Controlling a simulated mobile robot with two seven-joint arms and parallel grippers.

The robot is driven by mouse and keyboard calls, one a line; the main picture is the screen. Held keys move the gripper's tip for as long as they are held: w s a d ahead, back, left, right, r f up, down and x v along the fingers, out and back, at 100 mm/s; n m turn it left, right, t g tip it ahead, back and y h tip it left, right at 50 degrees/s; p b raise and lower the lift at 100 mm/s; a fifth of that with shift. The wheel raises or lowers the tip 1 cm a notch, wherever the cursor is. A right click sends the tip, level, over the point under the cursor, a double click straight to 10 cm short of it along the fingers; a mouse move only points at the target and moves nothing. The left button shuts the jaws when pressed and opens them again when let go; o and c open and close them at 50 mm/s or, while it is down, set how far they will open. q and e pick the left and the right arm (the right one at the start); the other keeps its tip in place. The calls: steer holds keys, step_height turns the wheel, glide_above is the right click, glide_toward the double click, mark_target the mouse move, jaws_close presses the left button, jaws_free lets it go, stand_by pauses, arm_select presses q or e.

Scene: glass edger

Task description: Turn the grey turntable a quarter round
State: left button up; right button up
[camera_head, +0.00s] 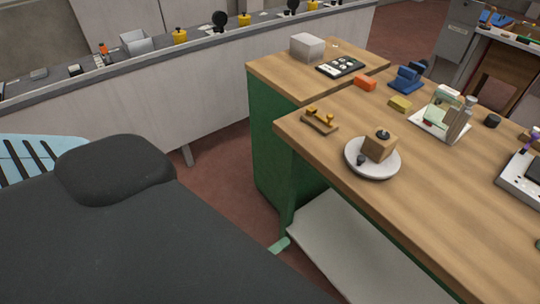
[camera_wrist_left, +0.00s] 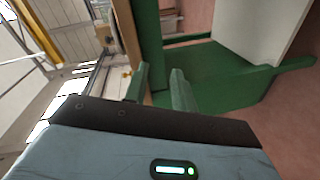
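The grey turntable (camera_head: 374,171) is a round pale plate on the wooden bench, near its front left edge. A wooden block (camera_head: 379,148) with a dark knob on top sits on it, and a small dark knob (camera_head: 361,159) stands at its left side. My left gripper shows in the left wrist view (camera_wrist_left: 159,87), with two green fingers apart and nothing between them. In the head view only a pale green tip (camera_head: 279,245), apparently a fingertip, shows past my dark arm, low beside the bench and well away from the turntable. My right gripper is not in view.
The wooden bench top (camera_head: 460,190) has a green frame and a pale lower shelf (camera_head: 350,250). A small wooden piece with yellow pegs (camera_head: 320,121), an orange block (camera_head: 365,83), a yellow block (camera_head: 400,103) and a glass stand (camera_head: 442,118) are around the turntable.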

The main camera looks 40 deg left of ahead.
arm_select(q)
steer(key=c, duration=0.5)
steer(key=shift+w+f, duration=0.1)
steer(key=shift+w, duration=0.2)
jaws_close()
steer(key=w+a+r+g+h+b, duration=0.1)
steer(key=w+h, duration=0.1)
steer(key=w, duration=0.4)
steer(key=w+a+r+h+b, duration=0.1)
steer(key=w+a+h+b, duration=0.15)
steer(key=w, duration=0.35)
steer(key=w+a+r+m+g+h+b, duration=0.1)
steer(key=w+r+m+h, duration=0.1)
steer(key=w+r+h, duration=0.2)
step_height(320, 180, up, 5)
steer(key=w, duration=0.3)
steer(key=shift+a+r+g+h, duration=0.2)
steer(key=shift+a+g+h, duration=0.1)
steer(key=shift+a+h, duration=0.05)
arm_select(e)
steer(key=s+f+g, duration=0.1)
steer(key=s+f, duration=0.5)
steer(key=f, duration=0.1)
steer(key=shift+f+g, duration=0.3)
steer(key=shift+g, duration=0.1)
